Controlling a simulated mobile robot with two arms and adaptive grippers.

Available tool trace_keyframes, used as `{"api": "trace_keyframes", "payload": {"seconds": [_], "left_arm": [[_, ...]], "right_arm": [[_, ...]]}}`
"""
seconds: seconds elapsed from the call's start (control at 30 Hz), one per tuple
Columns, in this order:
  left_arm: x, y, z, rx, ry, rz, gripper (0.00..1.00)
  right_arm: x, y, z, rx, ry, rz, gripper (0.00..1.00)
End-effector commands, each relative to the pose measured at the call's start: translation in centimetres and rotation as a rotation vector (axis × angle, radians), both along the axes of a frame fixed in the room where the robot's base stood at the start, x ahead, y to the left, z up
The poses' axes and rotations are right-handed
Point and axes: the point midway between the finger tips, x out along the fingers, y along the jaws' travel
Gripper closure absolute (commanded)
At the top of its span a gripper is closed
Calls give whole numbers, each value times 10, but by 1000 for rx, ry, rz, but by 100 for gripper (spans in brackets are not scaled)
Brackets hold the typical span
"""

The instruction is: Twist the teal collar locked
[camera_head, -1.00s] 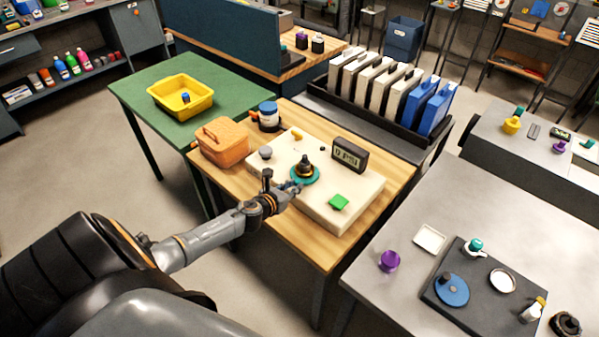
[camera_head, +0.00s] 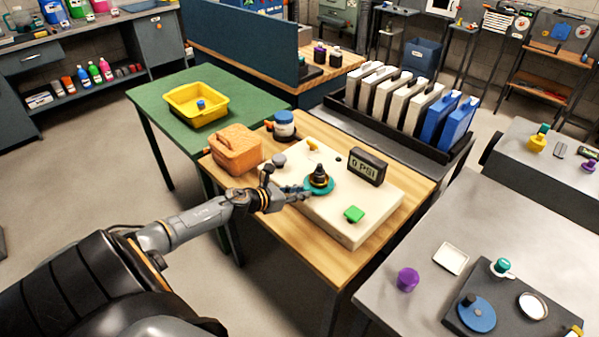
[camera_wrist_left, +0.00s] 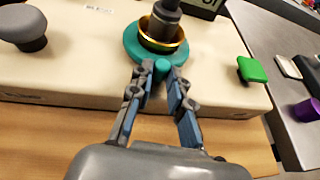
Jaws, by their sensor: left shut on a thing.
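The teal collar (camera_head: 318,187) is a flat ring around the base of a dark upright fitting (camera_head: 319,174) on a cream block. In the left wrist view the collar (camera_wrist_left: 135,43) has a gold ring inside it and a small teal tab (camera_wrist_left: 162,67) on its near side. My left gripper (camera_head: 304,191) reaches in from the left at the collar's near edge. In the wrist view its fingertips (camera_wrist_left: 161,76) are closed on the teal tab. The tab's lower part is hidden between the fingers. My right gripper is not in view.
The cream block (camera_head: 360,222) also carries a display (camera_head: 367,167) reading "0 PSI", a green button (camera_head: 354,214) and a grey knob (camera_head: 279,160). An orange box (camera_head: 236,150) stands left of the block. A grey table (camera_head: 400,316) is at right.

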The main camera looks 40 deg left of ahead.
Motion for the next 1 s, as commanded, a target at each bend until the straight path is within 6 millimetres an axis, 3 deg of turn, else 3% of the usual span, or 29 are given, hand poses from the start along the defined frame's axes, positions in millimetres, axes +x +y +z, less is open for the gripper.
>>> {"api": "trace_keyframes", "payload": {"seconds": [0.07,0.1,0.2,0.63,1.0], "left_arm": [[1,-1,1,-1,-3,-1,100],[1,-1,1,-1,-3,-1,78],[1,-1,1,-1,-3,0,59],[-7,2,2,1,0,2,59],[-61,12,24,0,3,-2,59]], "right_arm": [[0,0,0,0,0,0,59],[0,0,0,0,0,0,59],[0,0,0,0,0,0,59],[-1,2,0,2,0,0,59],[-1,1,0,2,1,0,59]]}}
